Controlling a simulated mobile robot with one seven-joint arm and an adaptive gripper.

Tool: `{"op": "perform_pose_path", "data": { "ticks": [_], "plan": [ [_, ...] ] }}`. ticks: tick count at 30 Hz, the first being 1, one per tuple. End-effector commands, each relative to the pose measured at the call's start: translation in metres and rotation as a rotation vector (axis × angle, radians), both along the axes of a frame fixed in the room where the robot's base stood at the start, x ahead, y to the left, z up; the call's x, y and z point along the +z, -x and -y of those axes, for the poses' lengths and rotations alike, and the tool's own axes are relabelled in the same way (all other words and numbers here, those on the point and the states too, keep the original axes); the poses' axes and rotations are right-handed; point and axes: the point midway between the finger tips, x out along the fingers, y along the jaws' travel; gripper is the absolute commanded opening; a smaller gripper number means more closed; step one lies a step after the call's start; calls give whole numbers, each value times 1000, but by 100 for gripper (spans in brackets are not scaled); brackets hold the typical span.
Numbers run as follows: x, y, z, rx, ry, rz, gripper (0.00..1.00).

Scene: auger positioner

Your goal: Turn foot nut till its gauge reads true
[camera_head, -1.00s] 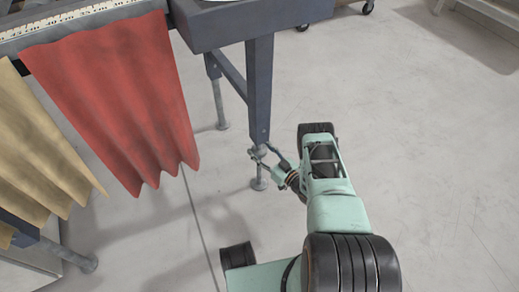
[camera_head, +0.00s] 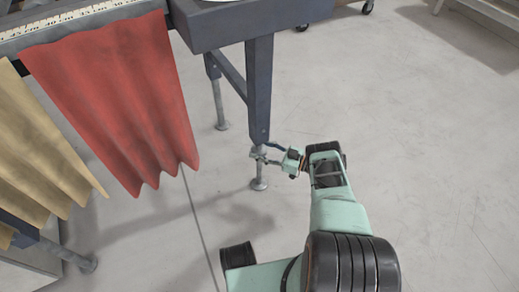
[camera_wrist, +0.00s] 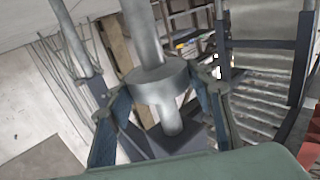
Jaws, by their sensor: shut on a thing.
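The foot nut (camera_wrist: 158,82) is a round grey metal collar on a threaded foot rod (camera_wrist: 143,28), in the middle of the wrist view. In the head view the nut (camera_head: 257,151) sits small at the lower end of the dark blue front leg (camera_head: 260,90), above a round foot pad (camera_head: 259,184). My gripper (camera_head: 264,153) reaches in from the right and is shut on the nut, one finger on each side; its fingers (camera_wrist: 160,92) also show in the wrist view. The gauge's reading cannot be seen.
A pale round thing (camera_head: 218,1) on the machine's top is cut off by the upper edge. A red cloth (camera_head: 115,95) and a tan cloth (camera_head: 40,145) hang at the left. The floor to the right is clear, with a caster (camera_head: 367,7) at the top.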

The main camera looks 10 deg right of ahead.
Motion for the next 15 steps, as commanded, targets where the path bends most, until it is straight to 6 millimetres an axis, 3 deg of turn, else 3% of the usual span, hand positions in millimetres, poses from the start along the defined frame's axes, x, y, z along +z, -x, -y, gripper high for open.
{"op": "perform_pose_path", "data": {
  "ticks": [14, 15],
  "plan": [
    [2, -2, -1, 9, -2, 4, 23],
    [2, -2, -1, 9, -2, 4, 51]
  ]
}}
